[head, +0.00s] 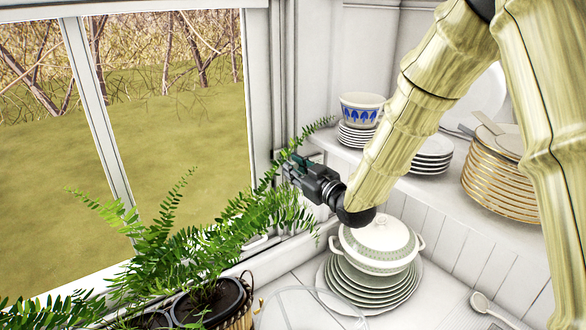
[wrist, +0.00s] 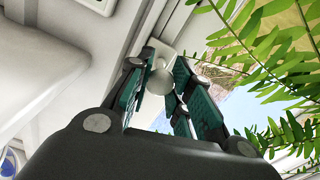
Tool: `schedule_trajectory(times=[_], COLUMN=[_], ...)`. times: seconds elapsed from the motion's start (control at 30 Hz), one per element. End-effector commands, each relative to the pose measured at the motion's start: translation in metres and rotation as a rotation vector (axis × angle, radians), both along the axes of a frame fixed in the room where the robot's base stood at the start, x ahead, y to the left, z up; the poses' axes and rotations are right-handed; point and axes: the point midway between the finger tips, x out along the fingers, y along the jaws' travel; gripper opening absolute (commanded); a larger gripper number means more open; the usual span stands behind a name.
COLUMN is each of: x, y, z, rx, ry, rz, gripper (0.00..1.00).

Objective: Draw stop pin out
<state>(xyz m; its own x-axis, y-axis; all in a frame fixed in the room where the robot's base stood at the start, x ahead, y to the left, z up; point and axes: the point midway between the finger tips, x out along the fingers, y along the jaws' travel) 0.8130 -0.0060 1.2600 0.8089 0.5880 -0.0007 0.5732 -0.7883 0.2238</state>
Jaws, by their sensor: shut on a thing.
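The stop pin (wrist: 160,82) shows in the wrist view as a small pale round knob at the white window frame (wrist: 180,28). My gripper (wrist: 161,72) is shut on it, with a green-padded finger at each side. In the head view my gripper (head: 287,166) reaches the window frame's right side, just above the fern. The pin is hidden there by the fingers and leaves. How far the pin stands out of the frame cannot be told.
A potted fern (head: 215,232) crowds the gripper from below and the left. A lidded white tureen (head: 378,243) on stacked plates stands below my arm. A shelf at right holds a blue-patterned bowl (head: 362,108) and gold-rimmed plates (head: 497,180).

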Motion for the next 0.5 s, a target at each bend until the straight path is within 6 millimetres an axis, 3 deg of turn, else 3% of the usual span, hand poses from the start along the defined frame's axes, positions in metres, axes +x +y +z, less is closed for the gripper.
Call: schedule_trajectory(times=[0.5], x=[-0.0093], y=[-0.0074], z=[-0.0001], rx=[0.0], ry=[0.0], rz=[-0.001], gripper=[0.0])
